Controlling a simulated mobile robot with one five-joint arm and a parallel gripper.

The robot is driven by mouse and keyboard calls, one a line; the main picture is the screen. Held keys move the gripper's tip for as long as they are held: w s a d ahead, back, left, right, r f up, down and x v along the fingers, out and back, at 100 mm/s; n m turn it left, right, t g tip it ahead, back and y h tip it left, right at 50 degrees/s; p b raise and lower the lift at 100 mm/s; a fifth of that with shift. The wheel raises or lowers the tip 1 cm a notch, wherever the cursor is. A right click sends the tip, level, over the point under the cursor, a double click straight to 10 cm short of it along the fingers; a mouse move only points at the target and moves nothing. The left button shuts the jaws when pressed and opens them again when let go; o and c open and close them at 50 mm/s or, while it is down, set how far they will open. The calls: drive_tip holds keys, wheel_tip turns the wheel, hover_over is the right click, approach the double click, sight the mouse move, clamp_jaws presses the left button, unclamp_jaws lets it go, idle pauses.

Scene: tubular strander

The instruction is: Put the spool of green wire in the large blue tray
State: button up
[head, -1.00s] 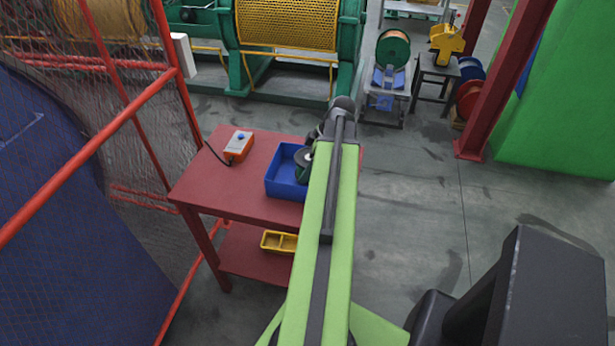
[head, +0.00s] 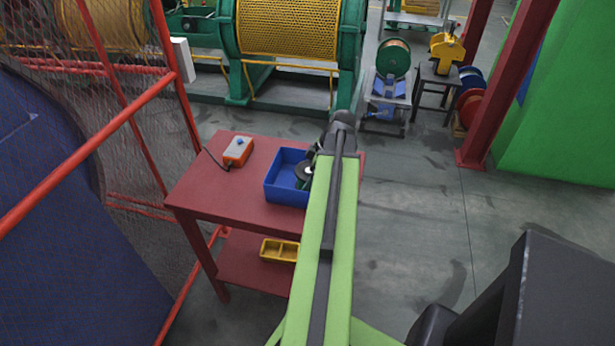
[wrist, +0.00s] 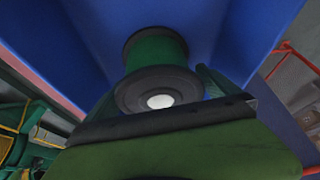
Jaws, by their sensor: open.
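The spool of green wire (head: 304,172), with dark flanges, is inside the large blue tray (head: 272,187) on the red table. In the wrist view the spool (wrist: 157,52) shows its green winding and a pale hub, with the blue tray's walls (wrist: 215,30) around it. My gripper (wrist: 158,88) is open, its two fingers on either side of the spool's near flange. I cannot tell whether a finger touches it.
An orange control box (head: 238,151) with a blue knob stands on the red table (head: 215,190), left of the tray. A yellow divided bin (head: 280,250) is on the lower shelf. Red rails (head: 100,158) and mesh stand at left.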

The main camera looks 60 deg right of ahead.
drive_tip(key=shift+s+r+p, duration=0.1)
drive_tip(key=shift+r+p, duration=0.45)
drive_tip(key=p+v, duration=1)
drive_tip(key=v, duration=0.1)
drive_tip(key=shift+r, duration=0.2)
drive_tip(key=shift+s+f, duration=0.1)
drive_tip(key=w+a+f+m+g, duration=0.2)
drive_tip(key=w+a+g, duration=0.1)
drive_tip(key=w+a, duration=1.85)
drive_tip(key=w+a+m+g+h, duration=0.1)
drive_tip(key=w+a+m+h, duration=0.1)
drive_tip(key=a, duration=2.7)
drive_tip(key=shift+w+a+f+m, duration=0.3)
drive_tip(key=shift+w+m, duration=0.3)
drive_tip(key=shift+w, duration=0.45)
